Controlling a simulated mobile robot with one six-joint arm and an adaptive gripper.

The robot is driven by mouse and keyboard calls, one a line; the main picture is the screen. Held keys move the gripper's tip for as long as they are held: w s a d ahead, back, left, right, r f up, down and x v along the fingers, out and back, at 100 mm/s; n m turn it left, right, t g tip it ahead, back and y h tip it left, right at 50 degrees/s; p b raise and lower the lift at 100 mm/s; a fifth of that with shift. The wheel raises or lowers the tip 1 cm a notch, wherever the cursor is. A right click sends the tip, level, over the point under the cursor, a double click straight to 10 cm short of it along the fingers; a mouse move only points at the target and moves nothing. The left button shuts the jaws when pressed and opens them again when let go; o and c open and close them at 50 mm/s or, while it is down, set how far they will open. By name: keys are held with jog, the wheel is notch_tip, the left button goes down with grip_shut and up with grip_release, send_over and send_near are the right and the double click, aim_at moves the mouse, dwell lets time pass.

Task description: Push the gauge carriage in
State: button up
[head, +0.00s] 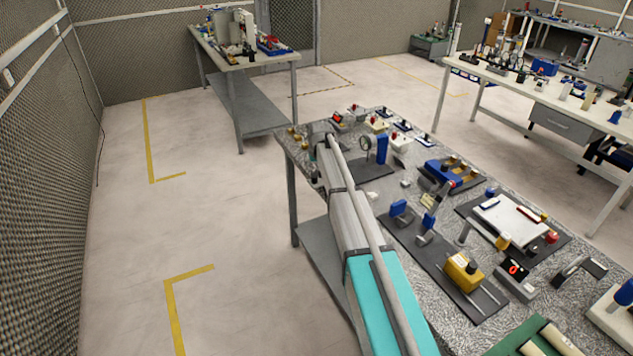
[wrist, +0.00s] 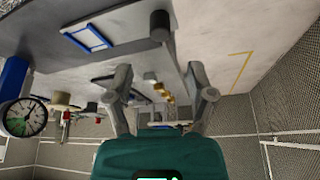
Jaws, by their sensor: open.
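A round dial gauge (head: 366,143) stands beside a blue upright (head: 382,148) on a dark plate near the far end of the speckled bench. A yellow block (head: 462,270) sits on two thin rods on a longer dark plate, nearer to me. I cannot tell which of these is the gauge carriage. My gripper (wrist: 160,88) is open in the wrist view, with nothing seen held between its fingers. In the head view it is not clearly visible at my arm's far end.
The speckled bench (head: 340,118) holds several other fixtures, including a white plate (head: 505,220) and a black box with a red mark (head: 514,280). My arm lies over its left edge. Other benches stand behind and right. The floor (head: 200,220) at left is clear.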

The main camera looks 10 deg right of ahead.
aim_at(314, 176)
jog(key=shift+b+x, duration=3.35)
jog(key=shift+x, duration=0.65)
grip_shut()
